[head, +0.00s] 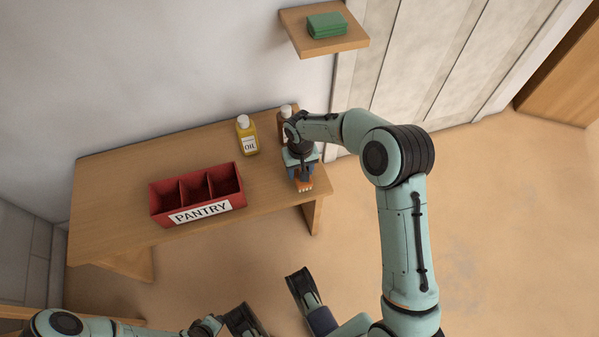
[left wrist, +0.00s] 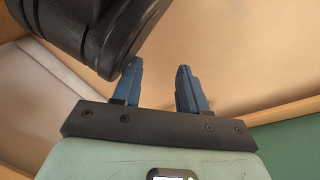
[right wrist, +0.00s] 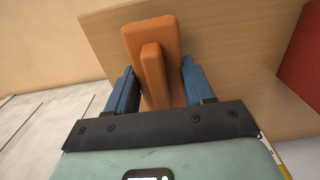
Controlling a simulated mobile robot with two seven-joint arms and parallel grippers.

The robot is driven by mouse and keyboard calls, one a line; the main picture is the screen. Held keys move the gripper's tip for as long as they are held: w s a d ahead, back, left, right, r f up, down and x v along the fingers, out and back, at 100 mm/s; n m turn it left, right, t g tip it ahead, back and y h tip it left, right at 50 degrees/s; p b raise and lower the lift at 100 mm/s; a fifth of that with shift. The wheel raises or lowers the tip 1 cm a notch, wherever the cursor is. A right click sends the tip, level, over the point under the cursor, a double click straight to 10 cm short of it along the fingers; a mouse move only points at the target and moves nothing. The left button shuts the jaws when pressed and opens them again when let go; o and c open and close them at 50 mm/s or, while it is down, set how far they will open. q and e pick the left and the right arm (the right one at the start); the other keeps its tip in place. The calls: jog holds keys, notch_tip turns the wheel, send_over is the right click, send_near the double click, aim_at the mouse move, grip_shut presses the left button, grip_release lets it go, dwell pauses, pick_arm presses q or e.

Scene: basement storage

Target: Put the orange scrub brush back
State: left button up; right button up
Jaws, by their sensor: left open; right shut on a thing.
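I cannot tell whether the bristles touch the table. My left gripper (left wrist: 158,88) is open and empty, with bare floor beyond its fingers.
The table (head: 110,190) holds a red PANTRY box (head: 240,190) with compartments, a yellow OIL bottle (head: 247,136) and a brown bottle (head: 286,113) partly behind my right arm. A wall shelf (head: 345,42) holds a green folded stack (head: 327,25). The table's left part is clear.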

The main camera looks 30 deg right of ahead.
pick_arm(q)
jog(key=shift+s+a+f, duration=0.1)
jog(key=shift+s+f, duration=0.3)
jog(key=shift+s, duration=0.1)
pick_arm(e)
jog(key=shift+f, duration=0.85)
jog(key=shift+f, duration=0.2)
jog(key=o, duration=1)
pick_arm(q)
jog(key=shift+s+f+g, duration=0.1)
jog(key=shift+g, duration=0.2)
pick_arm(e)
jog(key=shift+r, duration=0.1)
